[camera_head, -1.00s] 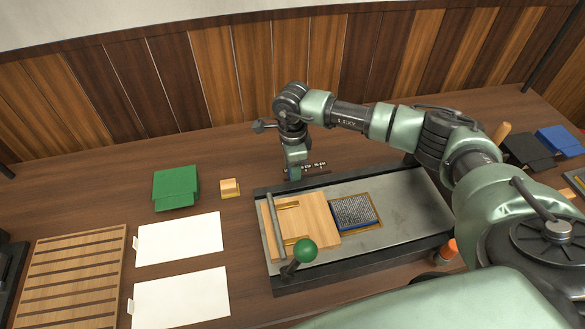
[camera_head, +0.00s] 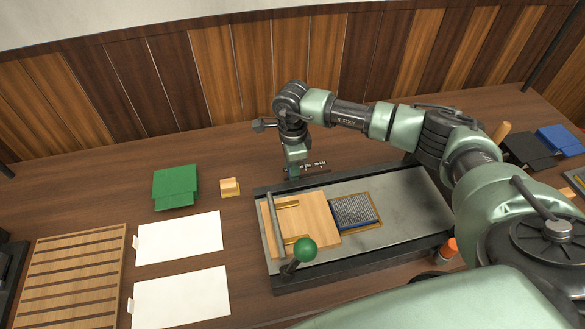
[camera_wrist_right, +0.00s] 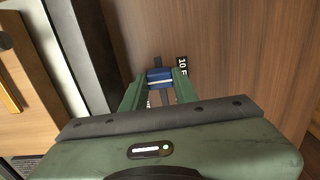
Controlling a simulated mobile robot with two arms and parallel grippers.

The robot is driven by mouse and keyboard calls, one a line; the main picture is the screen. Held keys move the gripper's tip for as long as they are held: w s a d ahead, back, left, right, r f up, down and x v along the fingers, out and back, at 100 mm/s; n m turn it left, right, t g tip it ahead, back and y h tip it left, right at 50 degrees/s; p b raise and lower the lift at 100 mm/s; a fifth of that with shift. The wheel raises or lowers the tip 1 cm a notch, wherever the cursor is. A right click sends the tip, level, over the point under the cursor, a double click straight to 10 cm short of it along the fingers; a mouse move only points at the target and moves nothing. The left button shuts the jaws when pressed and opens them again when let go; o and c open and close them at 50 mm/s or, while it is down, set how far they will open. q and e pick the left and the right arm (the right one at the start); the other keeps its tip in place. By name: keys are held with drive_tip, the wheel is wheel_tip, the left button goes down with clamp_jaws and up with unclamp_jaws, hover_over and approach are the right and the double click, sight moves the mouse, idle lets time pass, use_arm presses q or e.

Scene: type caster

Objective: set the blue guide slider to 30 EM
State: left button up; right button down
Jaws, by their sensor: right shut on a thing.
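My right gripper (camera_head: 293,168) points down at the back edge of the press bed, left of the small white scale marks (camera_head: 313,165). In the right wrist view its two green fingers (camera_wrist_right: 159,88) are shut on the blue guide slider (camera_wrist_right: 160,77), one on each side. The slider has a pale line across it and sits on a dark narrow rail (camera_wrist_right: 157,61). A black label reading "10 E", partly cut off (camera_wrist_right: 182,65), lies just beside the slider. Other marks are mostly hidden by the fingers. No 30 EM mark is readable. My left gripper is out of view.
The press bed (camera_head: 410,207) holds a wooden block (camera_head: 318,217), a type block (camera_head: 352,211) and a green-knobbed lever (camera_head: 305,250). Green folders (camera_head: 176,187), a small wooden block (camera_head: 229,186) and white sheets (camera_head: 180,238) lie to the left.

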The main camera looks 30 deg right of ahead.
drive_tip(key=shift+d, duration=0.1)
idle(0.7)
drive_tip(key=d, duration=0.3)
drive_tip(key=s+d+b, duration=0.1)
drive_tip(key=d, duration=0.2)
drive_tip(key=s+d+b, duration=0.1)
drive_tip(key=d, duration=0.2)
drive_tip(key=shift+s, duration=0.15)
drive_tip(key=c, duration=1.1)
unclamp_jaws()
drive_tip(key=shift+c, duration=0.2)
drive_tip(key=shift+o, duration=0.3)
drive_tip(key=shift+d, duration=0.1)
drive_tip(key=shift+r, duration=0.1)
